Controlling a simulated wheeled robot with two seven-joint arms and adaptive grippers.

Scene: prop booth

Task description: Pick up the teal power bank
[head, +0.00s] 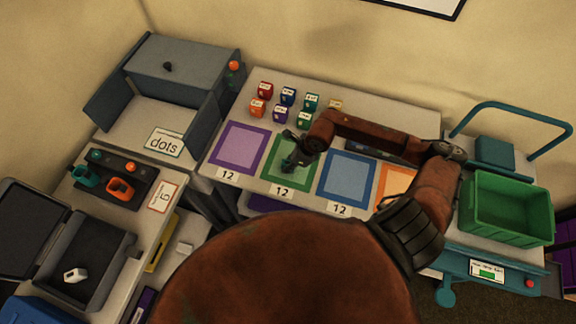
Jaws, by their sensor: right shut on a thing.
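My right arm reaches over the bench, and its gripper (290,165) is low over the green-bordered mat (275,178). The gripper is shut on a small, dark teal thing that looks like the teal power bank (299,157). The fingers and wrist hide most of it, so its shape is unclear. I cannot tell whether it touches the mat. My left gripper is not in view.
Purple (237,149), blue (346,180) and orange (396,184) mats lie beside the green one. Several small coloured cubes (287,95) stand behind. A green crate (507,208) is on the trolley at right. An open grey case (80,268) is at left.

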